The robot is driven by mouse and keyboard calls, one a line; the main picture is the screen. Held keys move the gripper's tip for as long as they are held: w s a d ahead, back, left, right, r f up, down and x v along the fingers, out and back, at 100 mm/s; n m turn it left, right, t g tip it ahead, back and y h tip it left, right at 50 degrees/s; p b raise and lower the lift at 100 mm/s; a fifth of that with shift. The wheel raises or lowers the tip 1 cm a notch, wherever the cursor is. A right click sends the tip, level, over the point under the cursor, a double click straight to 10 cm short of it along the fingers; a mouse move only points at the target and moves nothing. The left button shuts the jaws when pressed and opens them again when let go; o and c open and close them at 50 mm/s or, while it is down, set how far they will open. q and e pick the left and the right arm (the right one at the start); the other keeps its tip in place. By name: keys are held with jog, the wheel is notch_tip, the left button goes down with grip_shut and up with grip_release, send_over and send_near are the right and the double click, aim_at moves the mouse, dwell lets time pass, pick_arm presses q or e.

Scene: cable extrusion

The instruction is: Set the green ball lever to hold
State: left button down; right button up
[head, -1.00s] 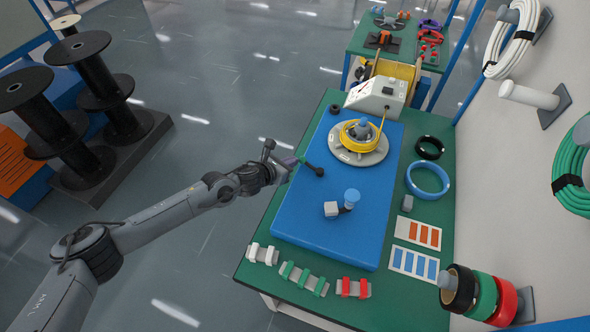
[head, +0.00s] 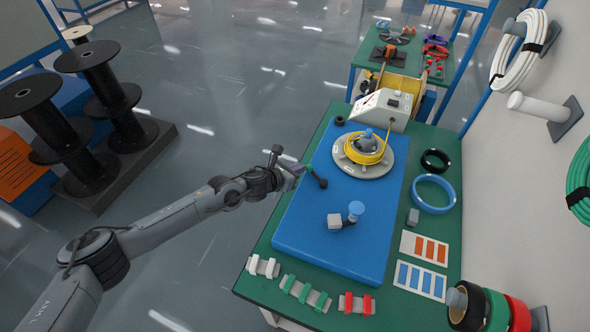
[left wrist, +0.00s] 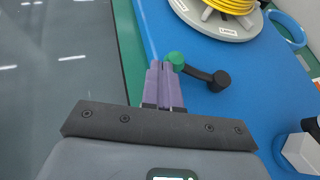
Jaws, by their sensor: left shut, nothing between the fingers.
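The ball lever has a green ball (left wrist: 176,59) on a dark arm that runs to a black hub (left wrist: 219,80) on the blue board. In the left wrist view the ball lies to the upper left of the hub. In the head view the green ball (head: 309,169) is partly hidden by my gripper, near the board's left edge. My left gripper (left wrist: 165,66) has purple fingers, shut and empty. Its tips are right beside the ball's left side; whether they touch is not clear. It also shows in the head view (head: 299,169). My right gripper is out of view.
A grey disc (head: 345,168) with coiled yellow cable stands behind the lever. Clips line the green bench's front (head: 262,238). Open floor lies left of the bench.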

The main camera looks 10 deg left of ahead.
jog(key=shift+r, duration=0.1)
pick_arm(q)
jog(key=shift+s+a+r, duration=0.1)
jog(key=shift+r, duration=0.05)
jog(key=s+a+r+p, duration=0.3)
jog(key=s+a+r, duration=0.2)
jog(key=s+a, duration=0.3)
jog(key=shift+s+a, duration=0.15)
jog(key=shift+a, duration=0.5)
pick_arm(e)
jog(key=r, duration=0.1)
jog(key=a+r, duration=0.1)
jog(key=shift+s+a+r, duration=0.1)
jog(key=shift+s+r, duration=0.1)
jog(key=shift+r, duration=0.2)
